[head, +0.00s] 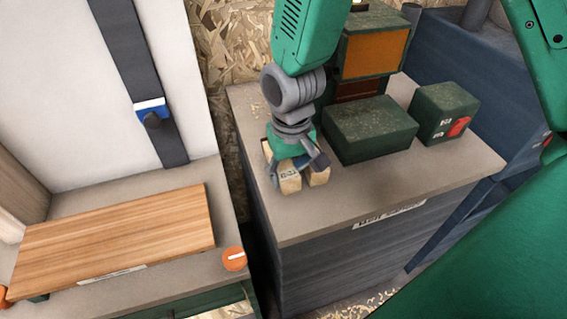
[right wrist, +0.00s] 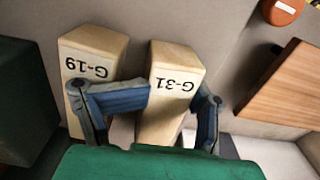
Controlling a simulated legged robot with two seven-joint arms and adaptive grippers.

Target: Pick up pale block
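Two pale wooden blocks stand side by side on the grey worktop. One is marked G-31 (right wrist: 175,75) and the other G-19 (right wrist: 93,60); in the head view they are partly hidden under my right gripper (head: 295,168). In the right wrist view the fingers of my right gripper (right wrist: 172,100) lie on either side of the G-31 block. One finger also crosses in front of the G-19 block. Contact is not clear, so I cannot tell whether the fingers hold the block. My left gripper is not in view.
Dark green boxes (head: 370,130) and (head: 445,112) stand right of the blocks, with an orange-fronted case (head: 372,53) behind. A wooden board (head: 115,240) and an orange disc (head: 234,259) are at left. The worktop's front (head: 330,215) is clear.

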